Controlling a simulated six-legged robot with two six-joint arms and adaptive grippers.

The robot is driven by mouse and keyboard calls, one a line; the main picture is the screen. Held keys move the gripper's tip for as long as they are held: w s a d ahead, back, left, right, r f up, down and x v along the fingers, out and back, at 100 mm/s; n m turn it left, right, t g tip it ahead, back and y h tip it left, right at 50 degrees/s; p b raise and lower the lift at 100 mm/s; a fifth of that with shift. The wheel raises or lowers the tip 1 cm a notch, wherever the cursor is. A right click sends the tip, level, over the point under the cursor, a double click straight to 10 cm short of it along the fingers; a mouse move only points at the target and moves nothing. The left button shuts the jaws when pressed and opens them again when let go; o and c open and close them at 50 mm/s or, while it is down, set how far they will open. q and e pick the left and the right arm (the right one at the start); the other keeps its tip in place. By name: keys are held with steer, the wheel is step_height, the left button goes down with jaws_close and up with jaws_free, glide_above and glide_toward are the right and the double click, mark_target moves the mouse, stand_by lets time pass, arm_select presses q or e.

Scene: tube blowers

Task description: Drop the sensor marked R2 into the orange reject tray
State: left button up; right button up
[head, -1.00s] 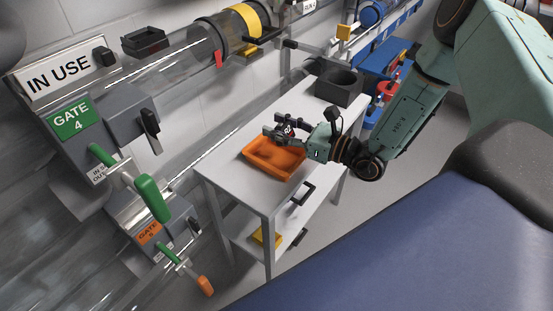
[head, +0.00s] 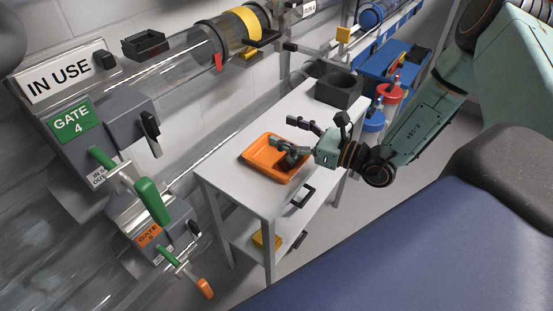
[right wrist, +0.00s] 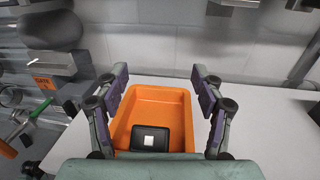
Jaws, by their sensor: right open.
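The orange reject tray (head: 254,154) sits on the white cart; the right wrist view shows it too (right wrist: 172,95). A small black block with a pale patch on top, likely the sensor (right wrist: 150,137), lies in the near part of the tray in the right wrist view. I cannot read a mark on it. My right gripper (head: 292,142) is above the tray with its fingers spread wide and nothing between them; its fingers frame the tray in the right wrist view (right wrist: 159,78). My left gripper is not in view.
The white cart (head: 240,186) has a dark square holder (head: 338,88) at its far end. Clear tubes with the green GATE 4 sign (head: 72,119) and lever handles run along the wall at left. A blue padded surface (head: 400,250) fills the lower right.

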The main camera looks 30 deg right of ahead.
steer(key=shift+v, duration=2.75)
